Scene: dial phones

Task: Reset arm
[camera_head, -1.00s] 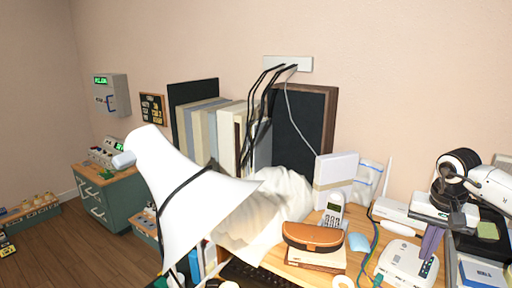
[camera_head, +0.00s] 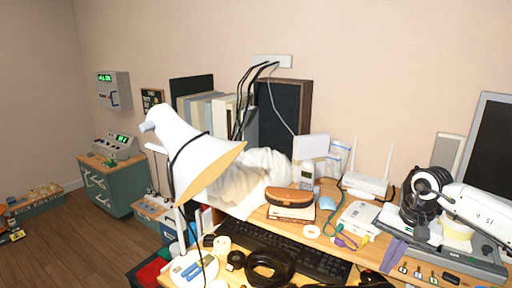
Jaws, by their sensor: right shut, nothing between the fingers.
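My right arm comes in from the right edge, white with a black wrist joint. A white cordless phone (camera_head: 307,174) stands upright on the desk behind a brown-orange case (camera_head: 289,196), well left of the gripper. My left gripper is not in view.
A white lamp (camera_head: 190,150) stands large at the left. A black keyboard (camera_head: 285,250) and coiled black headphones or cable (camera_head: 270,267) lie at the desk front. A white router (camera_head: 365,185) stands behind. A dark monitor (camera_head: 490,150) is at the right.

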